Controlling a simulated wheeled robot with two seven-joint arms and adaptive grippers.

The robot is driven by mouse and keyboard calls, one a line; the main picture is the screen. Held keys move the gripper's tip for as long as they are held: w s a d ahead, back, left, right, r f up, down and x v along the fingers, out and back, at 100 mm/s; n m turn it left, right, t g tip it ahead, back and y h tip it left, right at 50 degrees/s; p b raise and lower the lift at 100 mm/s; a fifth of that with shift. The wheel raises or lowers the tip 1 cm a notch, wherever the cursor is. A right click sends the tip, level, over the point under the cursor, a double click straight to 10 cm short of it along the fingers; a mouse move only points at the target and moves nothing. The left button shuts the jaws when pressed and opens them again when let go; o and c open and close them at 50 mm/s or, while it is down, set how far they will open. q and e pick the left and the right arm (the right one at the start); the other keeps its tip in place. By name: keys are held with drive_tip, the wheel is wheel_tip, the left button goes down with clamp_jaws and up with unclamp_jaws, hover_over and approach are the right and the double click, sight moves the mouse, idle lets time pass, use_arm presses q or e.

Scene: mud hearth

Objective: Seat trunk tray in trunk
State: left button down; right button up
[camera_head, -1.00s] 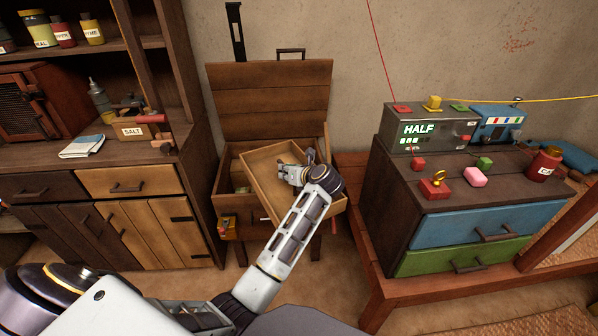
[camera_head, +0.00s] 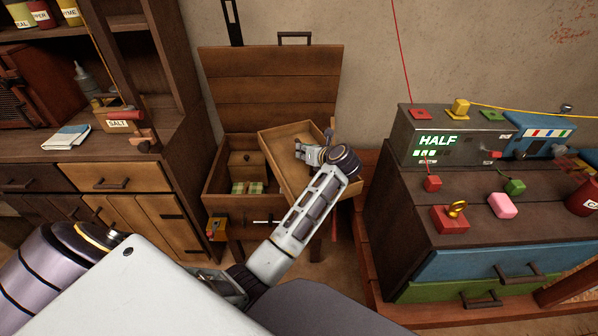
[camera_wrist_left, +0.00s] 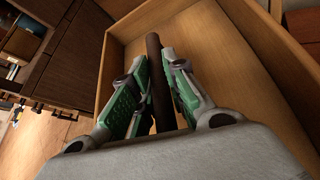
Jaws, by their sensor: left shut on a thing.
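The wooden trunk (camera_head: 216,182) stands open, its plank lid (camera_head: 268,88) raised at the back. The trunk tray (camera_head: 273,145), a shallow pale wooden box, is tilted over the right half of the trunk opening and sticks out past its right side. My left gripper (camera_head: 305,150) reaches into the tray. In the left wrist view the gripper (camera_wrist_left: 155,75) is shut on the tray's dark bar handle (camera_wrist_left: 155,60), with the tray's wall (camera_wrist_left: 270,60) around it. Whether the tray touches the trunk rim is hard to tell. My right gripper is not in view.
Inside the trunk's left half are a brown box (camera_head: 247,165) and green checked cloth (camera_head: 248,187). A cabinet (camera_head: 135,178) stands close on the left. A dark chest (camera_head: 470,215) with blue and green drawers stands on the right. The wall is behind the lid.

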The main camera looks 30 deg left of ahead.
sight(302, 162)
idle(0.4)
use_arm(q)
wheel_tip(302, 162, down, 5)
drive_tip(key=shift+f+b, duration=0.2)
drive_tip(key=shift+b, duration=0.3)
drive_tip(key=shift+f, duration=0.35)
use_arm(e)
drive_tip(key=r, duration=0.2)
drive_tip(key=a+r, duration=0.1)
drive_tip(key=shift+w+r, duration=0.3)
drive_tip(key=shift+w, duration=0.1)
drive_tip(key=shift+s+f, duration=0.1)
